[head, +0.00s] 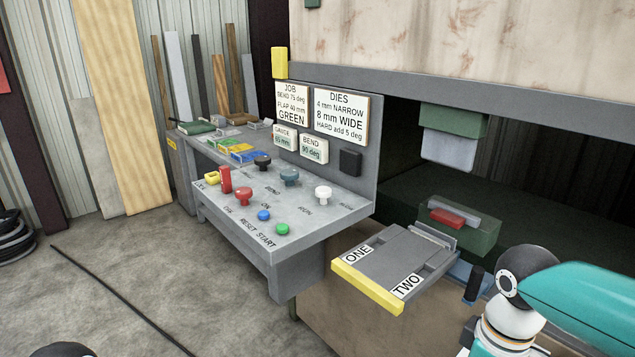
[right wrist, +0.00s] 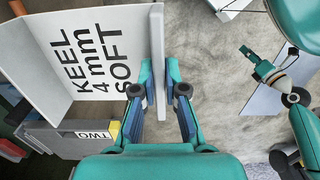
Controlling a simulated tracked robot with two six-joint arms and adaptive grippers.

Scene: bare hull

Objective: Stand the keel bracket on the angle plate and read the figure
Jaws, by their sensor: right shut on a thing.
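The keel bracket (right wrist: 90,50) is a pale bent plate lettered "KEEL 4 mm SOFT", seen in the right wrist view. My right gripper (right wrist: 159,92) is shut on its grey flange, which shows edge-on between the fingers. The bracket appears above the grey shelf's "TWO" end; whether they touch I cannot tell. In the head view my right arm enters from the right, with gripper and bracket out of frame. My left gripper (right wrist: 262,68) appears small at the right of the wrist view, its fingers unclear. I cannot pick out the angle plate.
A grey console (head: 280,215) carries knobs and buttons. Its signs include a job board (head: 292,104), a dies board (head: 341,114) and a display reading "BEND 90 deg" (head: 314,149). The yellow-edged shelf (head: 372,285) is marked ONE and TWO. Floor at left is mostly clear.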

